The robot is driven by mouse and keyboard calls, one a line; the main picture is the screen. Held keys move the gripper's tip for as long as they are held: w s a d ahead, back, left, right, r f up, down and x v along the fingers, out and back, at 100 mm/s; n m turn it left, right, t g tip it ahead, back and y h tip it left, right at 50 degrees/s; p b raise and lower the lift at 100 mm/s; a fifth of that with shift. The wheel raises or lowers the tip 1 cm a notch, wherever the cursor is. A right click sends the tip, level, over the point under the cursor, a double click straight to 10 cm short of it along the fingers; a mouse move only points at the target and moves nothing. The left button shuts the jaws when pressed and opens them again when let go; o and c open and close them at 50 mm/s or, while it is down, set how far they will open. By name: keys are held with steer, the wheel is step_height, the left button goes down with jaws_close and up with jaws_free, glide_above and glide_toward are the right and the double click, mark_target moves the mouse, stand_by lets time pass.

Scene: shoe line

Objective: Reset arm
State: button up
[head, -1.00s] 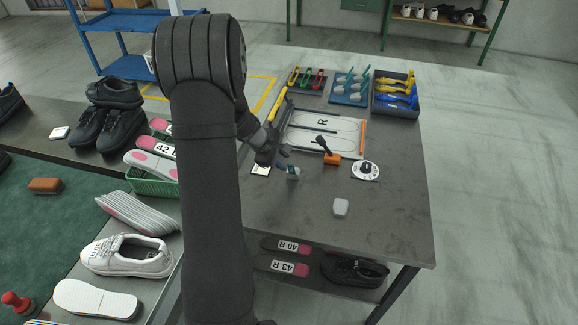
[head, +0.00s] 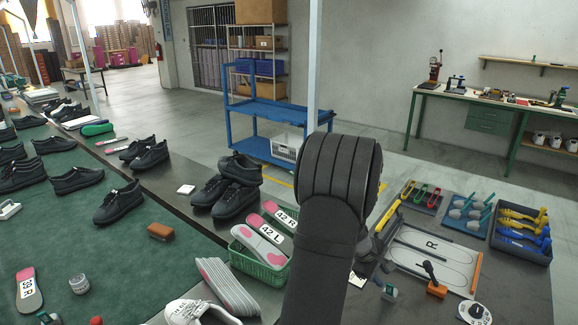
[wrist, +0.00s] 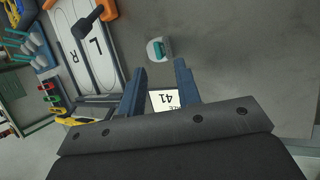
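My arm rises in the middle of the head view and bends over the worktable (head: 520,290). My gripper (head: 374,264) is beyond it, partly hidden by the arm, above the table near the board marked R (head: 432,248). In the wrist view my gripper (wrist: 158,88) has its two blue fingers apart, with nothing held between them. A white card reading 41 (wrist: 165,100) shows between and beyond the fingers, and its edge shows in the head view (head: 357,280). A small grey and teal item (head: 388,290) sits close by.
Tool trays (head: 520,240) line the worktable's back right. An orange-based black tool (head: 436,288) stands by the board. At left are a green basket of insoles (head: 262,268), black shoes (head: 230,190) and a green mat (head: 150,270). A blue cart (head: 265,112) stands behind.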

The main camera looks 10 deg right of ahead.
mark_target(392, 289)
steer(key=x, duration=0.9)
steer(key=shift+f, duration=0.25)
steer(key=shift+d+r, duration=0.15)
steer(key=shift+r, duration=1.5)
